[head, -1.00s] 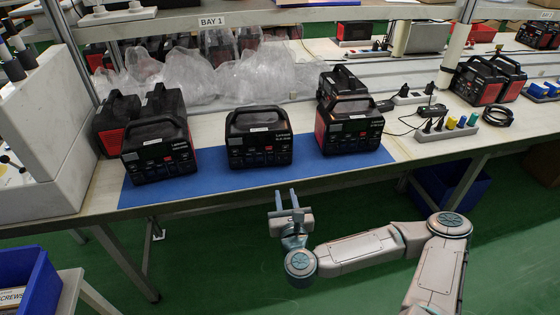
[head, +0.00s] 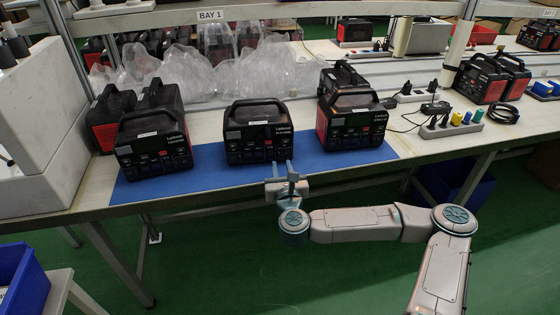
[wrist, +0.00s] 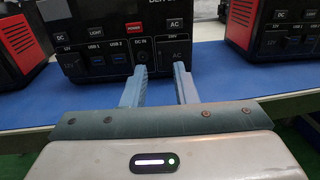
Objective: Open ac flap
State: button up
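The middle black power station (head: 257,134) stands upright on the blue mat (head: 215,172), its front panel toward me. In the wrist view its front (wrist: 110,40) shows switches, USB covers, a red power button and a DC IN port. A dark square flap marked AC (wrist: 175,51) is at the panel's right and looks closed. My gripper (head: 281,168) is at the mat's front edge, just in front of this station. In the wrist view my gripper (wrist: 160,72) is open and empty, fingers pointing at the DC IN and AC area. Whether a finger touches the panel cannot be told.
Similar stations stand on the mat at left (head: 154,143) and right (head: 350,122). Plastic bags (head: 200,72) lie behind. A power strip (head: 450,127) with plugs is at the right.

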aim_at(279, 155)
jog(key=shift+w+a, duration=0.2)
jog(key=shift+w, duration=0.85)
jog(key=shift+w+a, duration=0.2)
jog(key=shift+w, duration=0.85)
grip_shut()
jog(key=shift+d, duration=0.1)
